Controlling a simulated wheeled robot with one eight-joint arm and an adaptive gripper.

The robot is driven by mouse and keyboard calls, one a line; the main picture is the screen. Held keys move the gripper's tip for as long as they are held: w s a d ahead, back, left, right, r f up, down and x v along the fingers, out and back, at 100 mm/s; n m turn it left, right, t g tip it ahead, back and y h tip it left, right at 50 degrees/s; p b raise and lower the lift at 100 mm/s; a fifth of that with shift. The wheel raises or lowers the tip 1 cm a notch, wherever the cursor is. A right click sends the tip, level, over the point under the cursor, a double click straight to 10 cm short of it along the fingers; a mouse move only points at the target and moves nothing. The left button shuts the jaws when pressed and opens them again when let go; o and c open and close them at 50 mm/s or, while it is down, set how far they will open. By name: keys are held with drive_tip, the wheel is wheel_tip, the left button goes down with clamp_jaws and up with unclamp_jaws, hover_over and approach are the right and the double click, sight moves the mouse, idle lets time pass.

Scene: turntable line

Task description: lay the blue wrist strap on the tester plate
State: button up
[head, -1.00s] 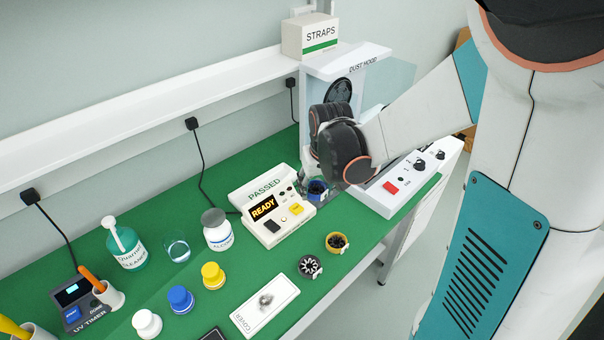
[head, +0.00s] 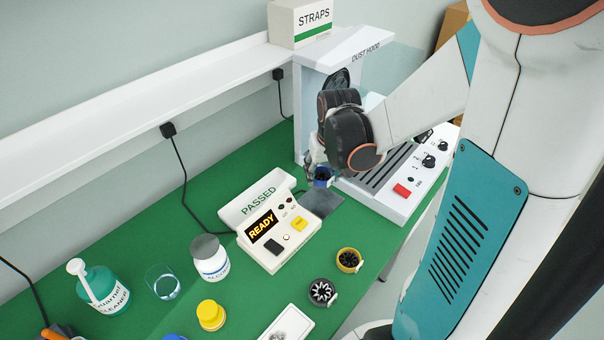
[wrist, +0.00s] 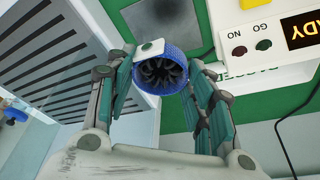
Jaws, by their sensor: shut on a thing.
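The blue wrist strap (head: 322,177) is a coiled ring with a dark inside and a pale tab. My gripper (head: 318,168) is shut on it; the wrist view shows the strap (wrist: 160,70) between the fingertips (wrist: 163,75). The tester plate (head: 325,203) is a flat grey square beside the tester (head: 280,235), whose display reads READY. The strap is held above the plate's far side in the head view, apparently clear of it. In the wrist view the plate (wrist: 165,18) shows beyond the strap, bare where visible.
The dust hood (head: 345,52) and its slotted base stand just behind and right of my gripper. An alcohol bottle (head: 210,260) and a glass (head: 163,282) stand left of the tester.

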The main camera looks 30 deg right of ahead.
sight(325, 180)
wheel_tip(325, 180, down, 8)
drive_tip(key=b, duration=0.3)
drive_tip(key=shift+f, duration=0.25)
drive_tip(key=shift+f, duration=0.2)
drive_tip(key=o, duration=1)
drive_tip(key=shift+r, duration=0.1)
drive_tip(key=shift+r, duration=0.1)
drive_tip(key=p+v, duration=0.5)
drive_tip(key=v, duration=0.7)
